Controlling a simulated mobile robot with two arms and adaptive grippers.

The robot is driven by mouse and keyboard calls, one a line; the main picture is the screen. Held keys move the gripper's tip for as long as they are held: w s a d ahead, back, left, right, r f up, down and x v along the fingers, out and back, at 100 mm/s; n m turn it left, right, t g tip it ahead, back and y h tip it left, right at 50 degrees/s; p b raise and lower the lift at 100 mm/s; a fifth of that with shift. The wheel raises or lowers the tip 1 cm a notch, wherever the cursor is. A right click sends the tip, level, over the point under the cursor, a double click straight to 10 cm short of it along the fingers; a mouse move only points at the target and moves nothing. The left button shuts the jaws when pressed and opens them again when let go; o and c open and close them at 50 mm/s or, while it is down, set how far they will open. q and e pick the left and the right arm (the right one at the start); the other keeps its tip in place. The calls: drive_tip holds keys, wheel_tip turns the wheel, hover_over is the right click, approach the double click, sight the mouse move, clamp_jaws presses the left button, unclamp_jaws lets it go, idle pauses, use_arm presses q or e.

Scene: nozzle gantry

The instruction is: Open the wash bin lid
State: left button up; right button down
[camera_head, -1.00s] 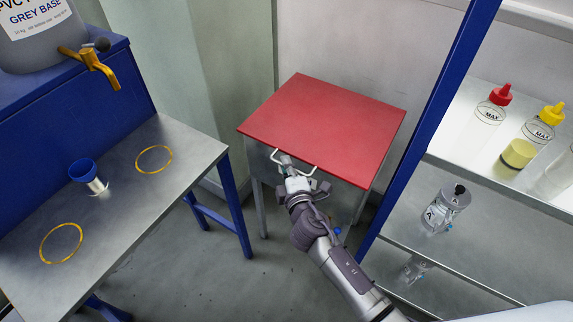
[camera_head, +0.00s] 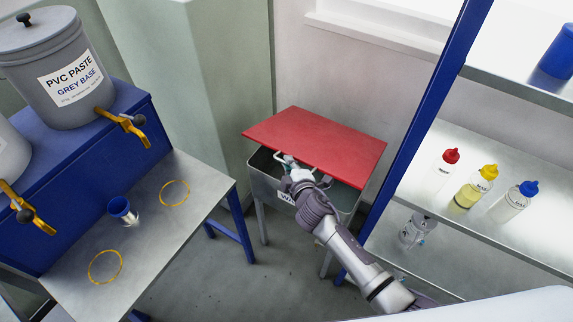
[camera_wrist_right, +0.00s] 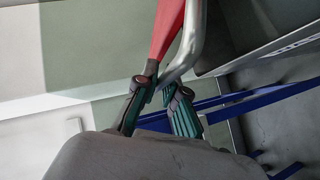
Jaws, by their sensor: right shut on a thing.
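The wash bin (camera_head: 262,178) is a grey metal bin on legs against the back wall. Its red lid (camera_head: 325,142) is tilted up, with a dark gap showing under its front edge. My right gripper (camera_head: 287,162) is at the lid's front edge, shut on the pale lid handle (camera_head: 308,170). In the right wrist view the gripper fingers (camera_wrist_right: 160,98) close around the metal bar of the handle (camera_wrist_right: 188,45), beside the red lid (camera_wrist_right: 166,28). My left gripper is not in view.
At right, a blue post (camera_head: 420,120) and a shelf with several bottles (camera_head: 445,168) stand close to my arm.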

drive_tip(key=w+r+p, duration=0.1)
drive_tip(key=r+p, duration=0.1)
drive_tip(key=w+d+r+p, duration=0.1)
drive_tip(key=r, duration=0.2)
drive_tip(key=w+d+r+p, duration=0.1)
drive_tip(key=r+p, duration=0.1)
drive_tip(key=r, duration=0.1)
drive_tip(key=shift+d+p, duration=0.1)
drive_tip(key=shift+p, duration=0.25)
drive_tip(key=shift+w+d+r+p, duration=0.25)
drive_tip(key=shift+w+r+p, duration=0.1)
drive_tip(key=shift+w, duration=0.05)
